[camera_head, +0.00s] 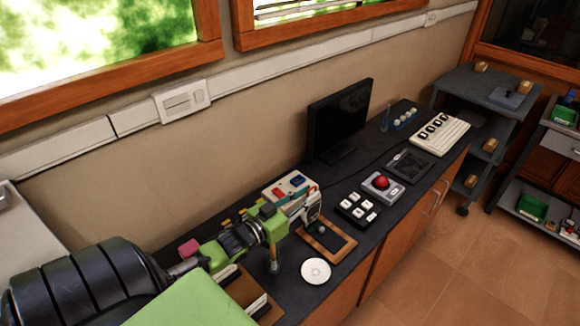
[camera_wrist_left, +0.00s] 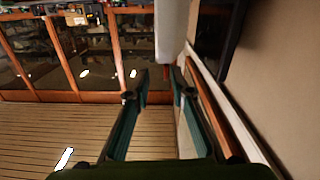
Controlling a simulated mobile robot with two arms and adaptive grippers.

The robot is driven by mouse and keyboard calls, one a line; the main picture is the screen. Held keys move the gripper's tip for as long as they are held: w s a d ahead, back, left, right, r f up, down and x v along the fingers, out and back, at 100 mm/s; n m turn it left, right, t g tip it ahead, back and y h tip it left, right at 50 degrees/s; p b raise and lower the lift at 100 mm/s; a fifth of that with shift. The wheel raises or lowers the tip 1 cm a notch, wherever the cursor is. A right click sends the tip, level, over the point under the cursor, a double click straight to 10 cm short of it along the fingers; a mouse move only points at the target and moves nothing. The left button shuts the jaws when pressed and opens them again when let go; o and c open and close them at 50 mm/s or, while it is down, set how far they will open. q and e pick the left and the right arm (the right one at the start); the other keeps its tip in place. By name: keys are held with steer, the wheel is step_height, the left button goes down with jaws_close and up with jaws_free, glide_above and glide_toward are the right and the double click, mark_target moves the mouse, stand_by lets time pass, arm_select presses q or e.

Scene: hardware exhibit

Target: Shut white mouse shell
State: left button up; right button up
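A pale upright piece (camera_head: 313,207), which looks like the raised white mouse shell, stands behind a wood-framed dark pad (camera_head: 338,243) on the counter. It is partly hidden and small, so its hinge and exact tilt cannot be told. My left gripper (camera_head: 276,238) is just left of the pad, apart from the pale piece as far as I can see. In the left wrist view its two teal-padded fingers (camera_wrist_left: 160,82) are spread with nothing between them. A long pale object (camera_wrist_left: 170,30) lies beyond the fingertips there; I cannot tell whether it is the shell. My right gripper is out of view.
A white disc (camera_head: 316,271) lies near the counter's front edge. A box with red and blue parts (camera_head: 287,186) stands behind the pad. A red-ball trackball (camera_head: 382,186), black keypad (camera_head: 358,208), monitor (camera_head: 340,118) and white keyboard (camera_head: 440,133) are farther right.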

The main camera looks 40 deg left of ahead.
arm_select(q)
steer(key=s, duration=0.8)
steer(key=shift+s+a, duration=0.3)
steer(key=shift+a, duration=0.1)
